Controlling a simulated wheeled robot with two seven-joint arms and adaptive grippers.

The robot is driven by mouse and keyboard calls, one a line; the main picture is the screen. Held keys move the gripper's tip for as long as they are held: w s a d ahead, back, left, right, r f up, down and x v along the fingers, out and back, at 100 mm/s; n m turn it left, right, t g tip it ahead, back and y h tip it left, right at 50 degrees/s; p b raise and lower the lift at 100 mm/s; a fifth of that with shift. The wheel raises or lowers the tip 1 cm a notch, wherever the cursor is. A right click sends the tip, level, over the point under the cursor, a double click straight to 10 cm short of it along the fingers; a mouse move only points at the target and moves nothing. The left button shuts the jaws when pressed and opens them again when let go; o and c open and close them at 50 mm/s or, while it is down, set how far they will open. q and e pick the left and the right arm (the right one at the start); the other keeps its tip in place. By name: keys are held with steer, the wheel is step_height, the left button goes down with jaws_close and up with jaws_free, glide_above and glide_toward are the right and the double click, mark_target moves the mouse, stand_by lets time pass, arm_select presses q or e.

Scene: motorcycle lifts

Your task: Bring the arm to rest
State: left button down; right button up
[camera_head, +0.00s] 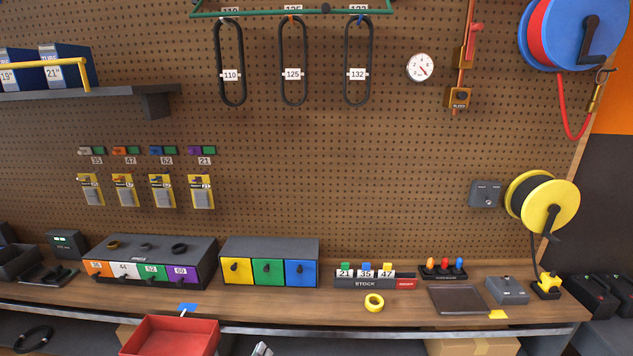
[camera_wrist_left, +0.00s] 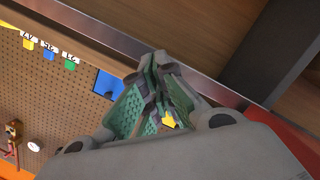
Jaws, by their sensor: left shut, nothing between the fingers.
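My left gripper (camera_head: 262,349) shows only as a small grey tip at the bottom edge of the head view, in front of the bench and right of the red bin. In the left wrist view the left gripper (camera_wrist_left: 157,64) has its green-padded fingers together, with nothing held between them. The rest of the left arm is outside the head view. My right gripper is in neither view.
The wooden bench (camera_head: 260,305) runs across the head view below a pegboard (camera_head: 330,160). A red bin (camera_head: 172,337) stands at the front. A yellow tape roll (camera_head: 374,302) and a brown tray (camera_head: 457,300) lie on the bench. A cardboard box (camera_head: 472,347) sits below.

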arm_select(q)
steer(key=s+a+f+m+g, duration=0.1)
steer(key=s+f+m+g, duration=0.15)
steer(key=s+f, duration=0.55)
steer(key=s+a+f+m+g+y, duration=0.1)
steer(key=s+f+m+g, duration=0.15)
steer(key=f, duration=1.05)
steer(key=s+a+f+m+g, duration=0.2)
steer(key=s+f+g, duration=0.1)
steer(key=s+f, duration=0.55)
steer(key=s+a+f+g, duration=0.2)
steer(key=s+f, duration=0.3)
steer(key=s, duration=0.5)
steer(key=s+a+f+m+g+y, duration=0.1)
steer(key=s+a+f+g, duration=0.1)
steer(key=s+f, duration=0.4)
steer(key=s+a+f+g+y, duration=0.1)
steer(key=s+f, duration=0.5)
steer(key=s, duration=0.8)
steer(key=shift+s+a+f+m+g, duration=0.15)
steer(key=shift+s+a+m+g, duration=0.25)
steer(key=shift+a+g, duration=0.5)
